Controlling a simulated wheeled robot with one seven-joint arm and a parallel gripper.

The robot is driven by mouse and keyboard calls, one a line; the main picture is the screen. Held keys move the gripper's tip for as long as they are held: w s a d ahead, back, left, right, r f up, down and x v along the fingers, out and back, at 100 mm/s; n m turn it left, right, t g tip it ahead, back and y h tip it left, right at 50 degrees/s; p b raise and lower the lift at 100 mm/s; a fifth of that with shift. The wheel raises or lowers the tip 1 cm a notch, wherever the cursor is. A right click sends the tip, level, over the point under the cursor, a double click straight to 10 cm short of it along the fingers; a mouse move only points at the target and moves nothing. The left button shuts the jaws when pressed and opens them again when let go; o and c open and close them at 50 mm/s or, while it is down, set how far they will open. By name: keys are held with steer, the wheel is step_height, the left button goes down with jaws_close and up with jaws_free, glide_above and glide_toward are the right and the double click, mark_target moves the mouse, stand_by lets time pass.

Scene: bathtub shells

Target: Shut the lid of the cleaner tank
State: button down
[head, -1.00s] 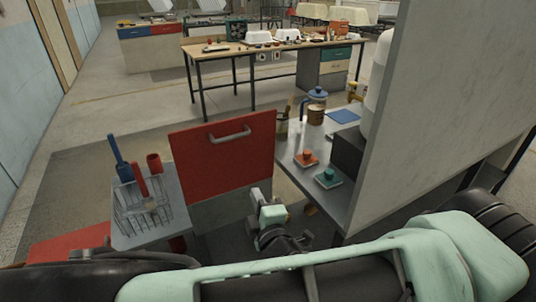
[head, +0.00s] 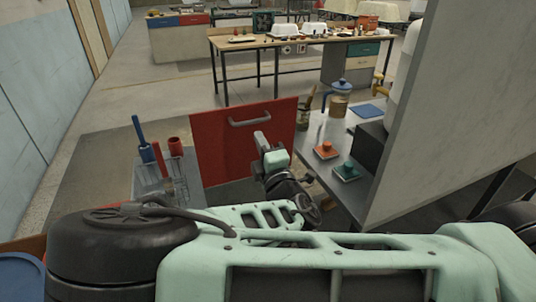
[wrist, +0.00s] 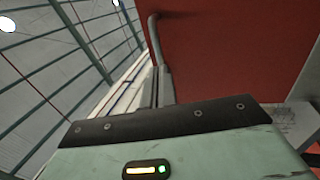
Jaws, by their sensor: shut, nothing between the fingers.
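The red lid (head: 225,148) stands upright, open, with a grey bar handle (head: 250,120) near its top edge. My gripper (head: 261,139) is in front of the lid's right half in the head view, just below the handle. It is shut and empty; I cannot tell whether it touches the lid. The wrist view shows the red lid (wrist: 235,50) close ahead with its handle (wrist: 160,45) at the left. The tank under the lid is mostly hidden by my arm and body.
Left of the lid is a wire rack (head: 165,180) with blue and red tools. On the right, a grey counter (head: 318,165) holds an orange-red and a green scrubber, a blue-lidded jar (head: 340,98) and a brush pot. A tall grey panel (head: 450,110) bounds the right side.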

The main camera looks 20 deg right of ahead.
steer(key=shift+p+x, duration=0.55)
steer(key=shift+x, duration=1.25)
